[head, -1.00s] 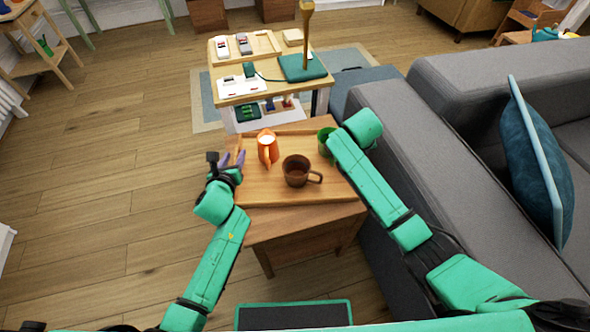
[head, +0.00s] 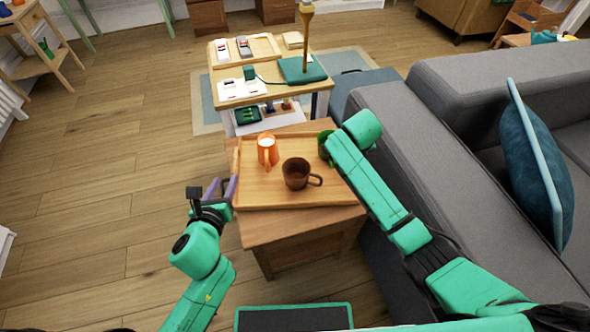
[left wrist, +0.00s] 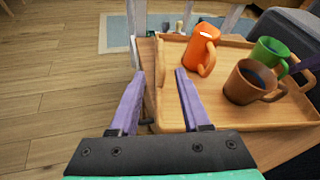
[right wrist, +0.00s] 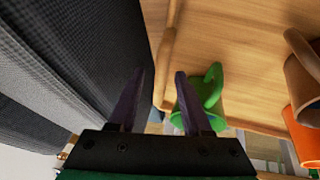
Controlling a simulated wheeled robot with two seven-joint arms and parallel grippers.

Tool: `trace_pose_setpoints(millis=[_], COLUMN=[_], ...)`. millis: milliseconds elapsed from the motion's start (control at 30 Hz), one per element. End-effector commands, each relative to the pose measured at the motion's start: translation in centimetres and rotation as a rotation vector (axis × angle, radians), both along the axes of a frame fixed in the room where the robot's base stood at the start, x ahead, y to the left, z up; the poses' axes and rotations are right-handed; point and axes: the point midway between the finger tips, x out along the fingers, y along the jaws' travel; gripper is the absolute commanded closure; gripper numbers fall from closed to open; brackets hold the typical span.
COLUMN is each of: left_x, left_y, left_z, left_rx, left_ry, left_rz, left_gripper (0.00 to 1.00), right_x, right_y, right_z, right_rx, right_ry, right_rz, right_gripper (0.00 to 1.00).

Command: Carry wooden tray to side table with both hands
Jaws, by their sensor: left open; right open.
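The wooden tray (head: 262,199) lies flat on a small wooden table (head: 290,228) and carries an orange pitcher-like cup (head: 267,150), a brown mug (head: 296,174) and a green mug (head: 325,147). My left gripper (head: 220,187) is open at the tray's left side. In the left wrist view, the tray's raised left edge (left wrist: 161,88) appears between the fingers (left wrist: 160,74); contact is unclear. My right gripper (right wrist: 160,73) is open at the tray's right side, with the tray's handle edge (right wrist: 165,60) showing between its fingers. My right arm hides that gripper in the head view.
A grey sofa (head: 400,130) with a blue cushion (head: 532,150) stands close on the right, beside my right arm. A low table (head: 225,98) with game items and a lamp stands just beyond the tray. Wooden floor at left is open.

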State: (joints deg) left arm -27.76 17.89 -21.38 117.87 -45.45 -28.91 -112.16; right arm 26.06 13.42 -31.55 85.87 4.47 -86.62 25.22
Motion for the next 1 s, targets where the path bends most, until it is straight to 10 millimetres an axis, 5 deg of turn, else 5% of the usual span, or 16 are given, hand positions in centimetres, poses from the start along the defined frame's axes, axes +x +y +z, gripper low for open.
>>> trace_pose_setpoints(millis=[433,1000], left_x=[0.1,0.1], left_y=[0.0,0.0], left_z=[0.0,0.0], left_rx=[0.000,0.000], left_ry=[0.000,0.000], left_rz=[0.000,0.000], left_gripper=[0.53,0.53], right_x=[-4.0,-4.4], right_y=[1.8,1.9], right_z=[9.5,10.2], right_rx=[0.001,0.000], right_ry=[-0.004,-0.001], right_rz=[0.001,0.000], right_gripper=[0.51,0.51])
